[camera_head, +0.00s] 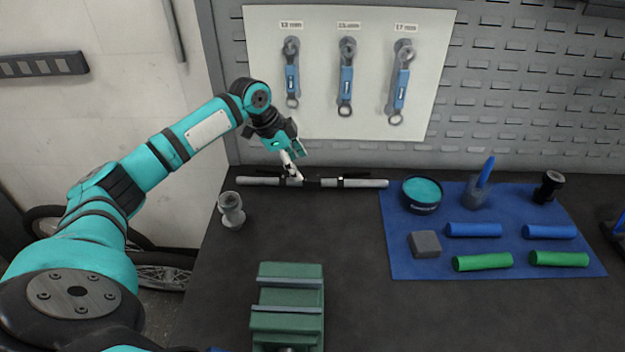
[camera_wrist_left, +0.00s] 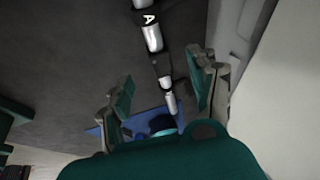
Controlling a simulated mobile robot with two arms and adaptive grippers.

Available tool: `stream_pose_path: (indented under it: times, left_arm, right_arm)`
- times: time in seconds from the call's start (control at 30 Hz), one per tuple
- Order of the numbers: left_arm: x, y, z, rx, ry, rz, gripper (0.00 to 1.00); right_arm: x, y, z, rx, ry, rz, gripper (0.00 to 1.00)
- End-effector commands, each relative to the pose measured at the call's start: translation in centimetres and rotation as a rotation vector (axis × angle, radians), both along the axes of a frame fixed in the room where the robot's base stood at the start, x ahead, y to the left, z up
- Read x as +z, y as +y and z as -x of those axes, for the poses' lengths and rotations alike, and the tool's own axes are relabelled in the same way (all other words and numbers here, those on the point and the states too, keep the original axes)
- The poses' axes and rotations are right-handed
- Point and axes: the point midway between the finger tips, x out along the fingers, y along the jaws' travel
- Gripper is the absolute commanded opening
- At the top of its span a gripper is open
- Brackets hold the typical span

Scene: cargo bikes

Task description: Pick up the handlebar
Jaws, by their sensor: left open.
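The handlebar (camera_head: 345,183) is a thin light-grey bar with black fittings. It lies left to right along the back of the dark workbench, below the tool panel. My left gripper (camera_head: 292,152) is over its left half, pointing down. A short white piece shows between the gripper and the bar; I cannot tell whether it belongs to the bar. In the left wrist view the handlebar (camera_wrist_left: 152,38) shows silver and black sections, one marked "A". There the open fingers of my left gripper (camera_wrist_left: 165,88) stand on either side of its lower end. Contact is unclear. My right gripper is out of view.
A blue mat (camera_head: 400,262) with blue and green grips and a round tin (camera_head: 422,194) lies right of the bar. A green vise (camera_head: 288,290) stands in front, a grey part (camera_head: 231,210) at left. Wrenches (camera_head: 346,75) hang behind. Bare bench lies between bar and vise.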

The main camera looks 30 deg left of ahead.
Motion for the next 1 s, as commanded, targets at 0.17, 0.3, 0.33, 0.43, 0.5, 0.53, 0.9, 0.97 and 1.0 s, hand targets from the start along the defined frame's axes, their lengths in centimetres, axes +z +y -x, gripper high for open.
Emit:
stream_pose_path:
  times: [0.17,0.3,0.33,0.43,0.5,0.53,0.9,0.97,1.0]
  left_arm:
    - [-1.4,-0.4,-0.5,0.0,0.001,-0.001,0.6]
    - [-2.1,-1.0,-1.0,-0.002,0.001,0.001,0.6]
    - [-2.4,-1.3,-1.2,-0.002,0.001,0.001,0.6]
    - [-3.5,-2.2,-2.0,-0.002,0.002,0.001,0.6]
    - [-4.5,-2.4,-2.4,0.001,0.002,0.0,0.6]
    - [-4.9,-2.5,-2.5,0.001,0.002,0.0,0.6]
    - [-5.8,-2.7,-2.8,0.001,0.0,-0.001,0.57]
    - [-5.8,-2.7,-2.8,0.001,0.0,-0.001,0.5]
    - [-5.8,-2.7,-2.8,0.001,0.0,-0.001,0.44]
  right_arm:
    - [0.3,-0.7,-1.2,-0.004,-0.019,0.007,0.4]
    - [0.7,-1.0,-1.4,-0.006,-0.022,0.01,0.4]
    - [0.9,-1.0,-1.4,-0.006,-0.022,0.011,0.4]
    - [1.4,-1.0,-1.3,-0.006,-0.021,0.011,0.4]
    - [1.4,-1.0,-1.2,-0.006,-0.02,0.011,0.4]
    - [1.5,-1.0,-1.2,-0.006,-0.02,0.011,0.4]
    - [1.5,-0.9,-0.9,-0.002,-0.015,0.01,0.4]
    - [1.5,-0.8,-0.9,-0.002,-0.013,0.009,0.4]
    - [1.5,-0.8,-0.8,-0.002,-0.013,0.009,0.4]
